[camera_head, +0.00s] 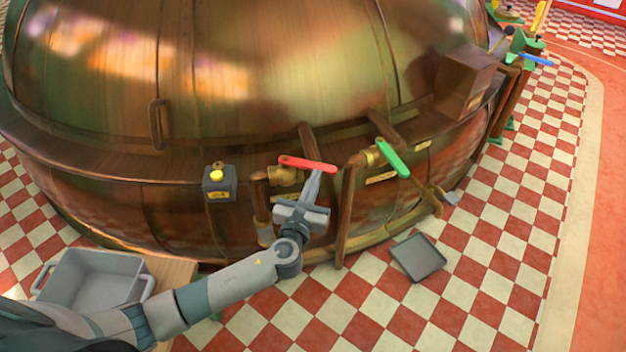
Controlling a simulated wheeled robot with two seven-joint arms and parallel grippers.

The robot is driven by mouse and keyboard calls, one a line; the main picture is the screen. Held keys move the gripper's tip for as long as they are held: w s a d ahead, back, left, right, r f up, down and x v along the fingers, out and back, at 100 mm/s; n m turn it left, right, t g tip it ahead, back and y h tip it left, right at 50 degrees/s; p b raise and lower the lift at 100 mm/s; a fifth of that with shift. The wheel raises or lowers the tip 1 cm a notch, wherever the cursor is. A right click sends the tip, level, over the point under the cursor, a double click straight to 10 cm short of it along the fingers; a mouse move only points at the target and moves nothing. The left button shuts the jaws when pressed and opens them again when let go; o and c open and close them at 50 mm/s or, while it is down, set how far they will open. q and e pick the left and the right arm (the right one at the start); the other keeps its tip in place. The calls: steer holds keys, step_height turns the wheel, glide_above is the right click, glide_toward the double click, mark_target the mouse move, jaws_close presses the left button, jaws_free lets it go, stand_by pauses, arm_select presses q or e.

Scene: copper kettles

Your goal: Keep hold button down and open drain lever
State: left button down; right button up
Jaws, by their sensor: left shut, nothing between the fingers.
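A large copper kettle (230,75) fills the upper left of the head view. A yellow button (217,175) sits on a small dark box (219,190) on its side, and nothing touches it. A red lever (306,164) lies nearly level on a brass valve right of the box. A green lever (393,158) slants down to the right on another valve. I cannot tell from any label which one is the drain lever. My left gripper (314,180) is shut and empty, its fingertips pointing up just below the red lever's right end; contact is unclear. My right gripper is out of view.
A grey tub (92,275) stands on a wooden surface (172,272) at lower left. A grey tray (418,257) lies on the checkered floor below the green lever. Copper pipes (347,210) run down beside the valves. The floor at lower right is clear.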

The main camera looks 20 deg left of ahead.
mark_target(326, 173)
arm_select(q)
steer(key=w+n+y, duration=0.1)
steer(key=y, duration=0.1)
steer(key=w+n+g+y, duration=0.1)
steer(key=w+n+y, duration=0.1)
steer(key=w+d+n+y, duration=0.1)
steer(key=y, duration=0.2)
steer(key=shift+w+d+n+g+p, duration=0.1)
steer(key=shift+w+n+g+p, duration=0.1)
steer(key=shift+n+g+p, duration=0.1)
steer(key=shift+w+n+g+y, duration=0.4)
steer(key=shift+w+n+y, duration=0.1)
steer(key=shift+y, duration=0.2)
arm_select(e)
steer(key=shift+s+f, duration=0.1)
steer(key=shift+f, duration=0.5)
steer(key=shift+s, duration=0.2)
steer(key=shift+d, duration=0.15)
